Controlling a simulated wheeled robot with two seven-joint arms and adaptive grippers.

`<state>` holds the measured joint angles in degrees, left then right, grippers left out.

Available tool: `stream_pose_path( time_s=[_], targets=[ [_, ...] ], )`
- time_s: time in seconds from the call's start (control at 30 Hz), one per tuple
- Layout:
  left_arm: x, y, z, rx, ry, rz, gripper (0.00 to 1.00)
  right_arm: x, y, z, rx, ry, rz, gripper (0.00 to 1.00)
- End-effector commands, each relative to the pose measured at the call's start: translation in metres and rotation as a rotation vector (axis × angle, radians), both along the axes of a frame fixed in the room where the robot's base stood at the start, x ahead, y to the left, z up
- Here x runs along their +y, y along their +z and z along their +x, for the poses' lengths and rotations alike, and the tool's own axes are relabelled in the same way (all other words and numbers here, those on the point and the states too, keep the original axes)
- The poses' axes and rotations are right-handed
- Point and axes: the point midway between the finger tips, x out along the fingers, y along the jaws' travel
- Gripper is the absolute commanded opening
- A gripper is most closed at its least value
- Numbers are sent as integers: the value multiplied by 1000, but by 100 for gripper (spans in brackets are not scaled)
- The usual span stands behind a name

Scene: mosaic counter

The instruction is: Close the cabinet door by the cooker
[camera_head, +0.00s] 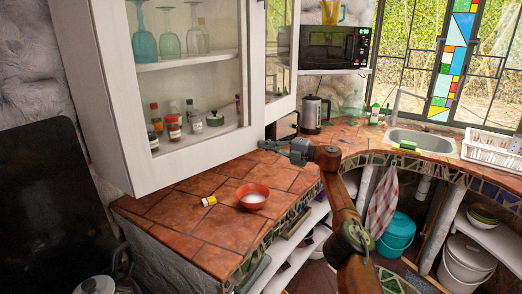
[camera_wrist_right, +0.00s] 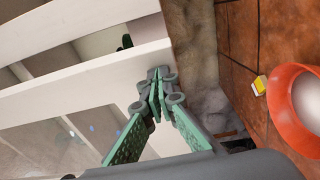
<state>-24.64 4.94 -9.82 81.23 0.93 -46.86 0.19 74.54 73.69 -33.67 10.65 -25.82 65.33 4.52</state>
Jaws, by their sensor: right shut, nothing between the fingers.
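The white cabinet (camera_head: 115,100) hangs at the upper left above the tiled counter, with glassware and small bottles visible inside. A narrower white-framed glass panel (camera_head: 281,45) stands at its right side; I cannot tell how far any door stands ajar. My right gripper (camera_head: 268,145) is at the cabinet's lower right corner, above the counter. In the right wrist view its fingers (camera_wrist_right: 158,88) are shut and empty, close to a white frame bar (camera_wrist_right: 85,80). Contact with the bar cannot be told. My left gripper is not in view.
A red bowl (camera_head: 253,196) and a small yellow-labelled item (camera_head: 209,201) sit on the counter (camera_head: 190,236) below. A kettle (camera_head: 311,115) and microwave (camera_head: 334,46) stand further back. A dark upright panel (camera_head: 45,190) is at the left. The counter's middle is mostly clear.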

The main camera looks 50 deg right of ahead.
Motion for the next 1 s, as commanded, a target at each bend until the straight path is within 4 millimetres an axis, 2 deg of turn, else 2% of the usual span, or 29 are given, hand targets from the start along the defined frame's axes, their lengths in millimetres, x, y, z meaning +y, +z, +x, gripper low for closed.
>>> stream_pose_path(
  time_s=[0.7, 1.0],
  targets=[
    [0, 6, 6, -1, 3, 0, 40, -2, -1, 0, 1, -1, 1, 0],
    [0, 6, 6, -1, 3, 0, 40, -8, -5, -15, 4, 0, 3, 0]
  ],
)
